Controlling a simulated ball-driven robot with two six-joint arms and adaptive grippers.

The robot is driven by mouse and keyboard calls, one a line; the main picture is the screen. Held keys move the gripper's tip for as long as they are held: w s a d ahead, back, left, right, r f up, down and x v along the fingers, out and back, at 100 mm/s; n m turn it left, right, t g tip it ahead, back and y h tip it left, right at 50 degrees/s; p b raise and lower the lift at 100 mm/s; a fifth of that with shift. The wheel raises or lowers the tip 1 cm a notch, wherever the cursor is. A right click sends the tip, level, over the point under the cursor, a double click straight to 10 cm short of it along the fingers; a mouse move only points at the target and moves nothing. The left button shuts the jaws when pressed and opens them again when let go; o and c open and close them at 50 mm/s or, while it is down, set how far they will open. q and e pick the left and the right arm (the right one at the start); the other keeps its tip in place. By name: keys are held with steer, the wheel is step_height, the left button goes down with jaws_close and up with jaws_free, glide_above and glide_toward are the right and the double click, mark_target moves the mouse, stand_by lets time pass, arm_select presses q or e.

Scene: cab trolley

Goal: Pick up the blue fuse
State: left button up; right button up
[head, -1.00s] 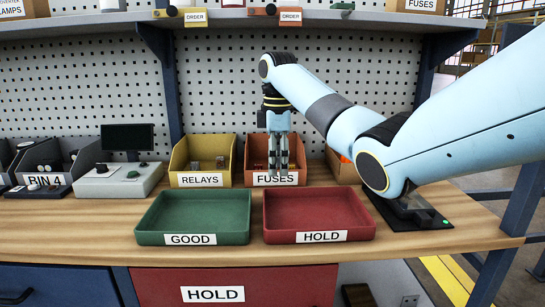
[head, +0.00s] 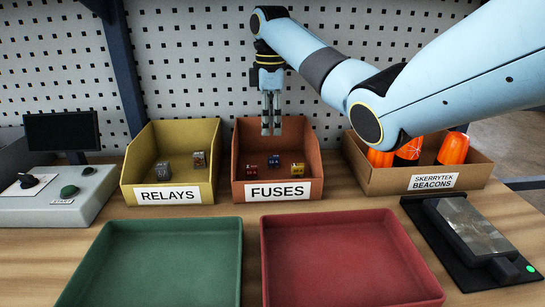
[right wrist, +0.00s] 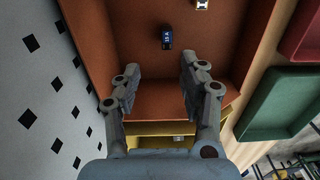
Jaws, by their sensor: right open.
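The blue fuse (head: 273,160) lies in the orange-brown FUSES bin (head: 240,178), between a red fuse (head: 252,167) and a yellow fuse (head: 298,168). In the right wrist view the blue fuse (right wrist: 167,38) lies on the bin floor, beyond the fingertips and roughly in line with the gap between them. My right gripper (head: 271,131) points down over the bin, above and apart from the blue fuse. Its two fingers (right wrist: 160,64) are open with nothing between them. My left gripper is not in view.
The yellow RELAYS bin (head: 127,183) stands at the left and a box of orange beacons (head: 385,181) at the right. A green tray (head: 150,265) and a red tray (head: 345,260) lie in front, empty where visible. A perforated panel (head: 200,60) rises behind.

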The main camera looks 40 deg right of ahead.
mark_target(274, 156)
step_height(274, 156, down, 4)
steer(key=shift+s+f, duration=0.15)
steer(key=shift+f, duration=0.1)
steer(key=f, duration=0.2)
steer(key=s+f, duration=0.1)
steer(key=f, duration=0.1)
steer(key=shift+a+f, duration=0.1)
steer(key=shift+f, duration=0.1)
steer(key=shift+w+f, duration=0.1)
steer(key=shift+f, duration=0.2)
jaws_close()
